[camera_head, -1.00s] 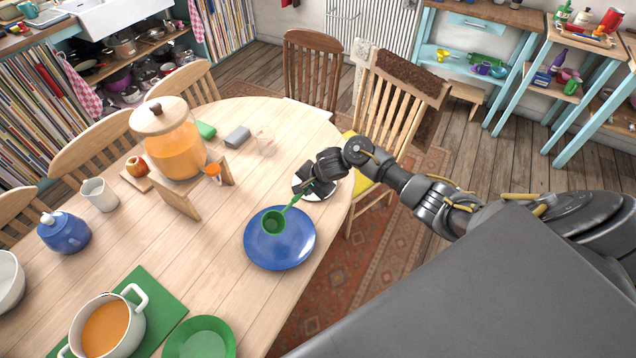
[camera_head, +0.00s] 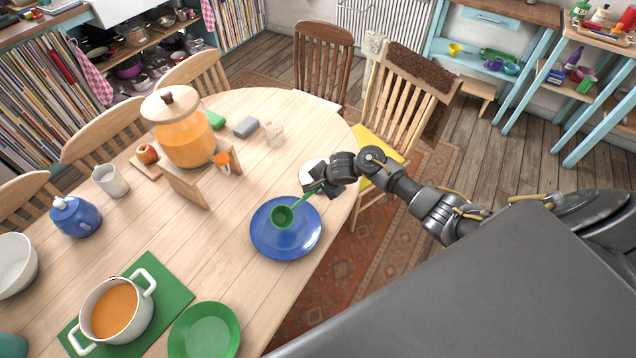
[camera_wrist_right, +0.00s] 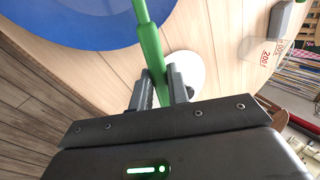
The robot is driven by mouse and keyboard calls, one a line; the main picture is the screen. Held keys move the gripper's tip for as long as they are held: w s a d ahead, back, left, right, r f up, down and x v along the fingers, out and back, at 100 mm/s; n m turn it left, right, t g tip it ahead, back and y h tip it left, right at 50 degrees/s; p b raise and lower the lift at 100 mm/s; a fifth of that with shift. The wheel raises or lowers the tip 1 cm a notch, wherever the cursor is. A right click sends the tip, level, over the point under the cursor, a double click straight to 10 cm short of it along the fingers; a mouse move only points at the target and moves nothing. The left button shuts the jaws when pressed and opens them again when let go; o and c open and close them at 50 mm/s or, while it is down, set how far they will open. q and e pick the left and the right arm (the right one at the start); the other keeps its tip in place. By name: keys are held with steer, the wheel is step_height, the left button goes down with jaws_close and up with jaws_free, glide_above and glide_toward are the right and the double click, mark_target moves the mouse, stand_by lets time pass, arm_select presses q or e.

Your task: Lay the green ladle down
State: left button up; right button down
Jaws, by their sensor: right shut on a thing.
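The green ladle (camera_head: 284,215) has its bowl over the blue plate (camera_head: 300,243) near the table's right edge. I cannot tell whether the bowl touches the plate. My right gripper (camera_head: 321,188) is shut on the ladle's handle, beside the plate's upper right edge. In the right wrist view the green handle (camera_wrist_right: 150,45) runs up from between the fingers (camera_wrist_right: 160,85), with the blue plate (camera_wrist_right: 75,22) beyond. A white saucer (camera_head: 310,172), partly hidden by the gripper, lies behind it. My left gripper is not in view.
A drink dispenser (camera_head: 185,135) stands on a wooden stand (camera_head: 190,188). A pot of orange soup (camera_head: 142,309) sits on a green mat (camera_head: 172,283), near a green plate (camera_head: 228,322). A clear cup (camera_head: 274,133) stands farther back.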

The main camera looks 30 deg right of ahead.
steer(key=shift+f+b, duration=0.9)
steer(key=shift+f, duration=1.2)
steer(key=c, duration=1.7)
jaws_free()
steer(key=shift+o, duration=0.3)
steer(key=o, duration=0.5)
steer(key=shift+o, duration=0.2)
steer(key=p+v, duration=0.3)
steer(key=v, duration=0.7)
steer(key=shift+s+r+p, duration=0.2)
steer(key=shift+r+p, duration=0.1)
steer(key=shift+r, duration=0.05)
steer(key=shift+d, duration=0.15)
